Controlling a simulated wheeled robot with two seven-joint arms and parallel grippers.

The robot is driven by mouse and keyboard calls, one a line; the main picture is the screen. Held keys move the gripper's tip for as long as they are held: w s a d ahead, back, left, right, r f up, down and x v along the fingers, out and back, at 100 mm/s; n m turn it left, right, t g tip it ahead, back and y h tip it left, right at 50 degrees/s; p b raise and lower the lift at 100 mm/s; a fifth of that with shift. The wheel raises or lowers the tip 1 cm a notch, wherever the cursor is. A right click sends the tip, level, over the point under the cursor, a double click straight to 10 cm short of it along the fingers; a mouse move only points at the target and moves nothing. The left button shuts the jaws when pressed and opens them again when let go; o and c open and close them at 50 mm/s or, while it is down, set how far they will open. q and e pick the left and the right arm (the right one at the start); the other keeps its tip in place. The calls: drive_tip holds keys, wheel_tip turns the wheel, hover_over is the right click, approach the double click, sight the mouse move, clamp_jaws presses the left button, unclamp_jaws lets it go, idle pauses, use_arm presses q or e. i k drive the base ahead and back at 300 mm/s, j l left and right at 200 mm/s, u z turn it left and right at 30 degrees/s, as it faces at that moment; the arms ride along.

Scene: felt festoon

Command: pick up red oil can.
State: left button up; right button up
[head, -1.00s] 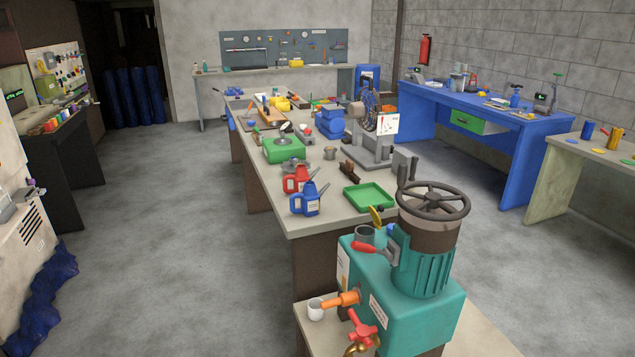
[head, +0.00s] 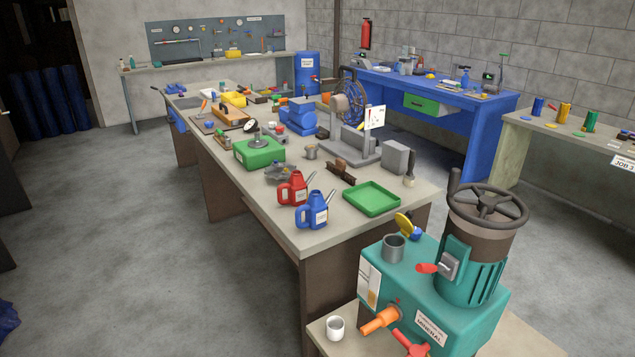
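The red oil can (head: 292,190) stands upright on the long workbench (head: 350,216), near its front left corner in the head view. It has a white label and a grey spout pointing up to the right. A blue oil can (head: 313,212) of the same shape stands just in front of it and to the right, hiding a little of its lower side. Neither of my grippers shows in the head view.
A green tray (head: 371,199) lies right of the cans. A teal machine (head: 440,290) with a handwheel stands in front of the bench, with a white cup (head: 335,328) beside it. A green block (head: 259,152) sits behind the cans.

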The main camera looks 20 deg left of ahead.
sight(296, 189)
drive_tip(key=i+j+z, duration=0.1)
drive_tip(key=j, duration=0.2)
drive_tip(key=i+j, duration=0.15)
drive_tip(key=j, duration=0.2)
drive_tip(key=i+j+z, duration=0.15)
drive_tip(key=j, duration=0.15)
drive_tip(key=j+z, duration=0.1)
drive_tip(key=j, duration=0.25)
drive_tip(key=i, duration=0.05)
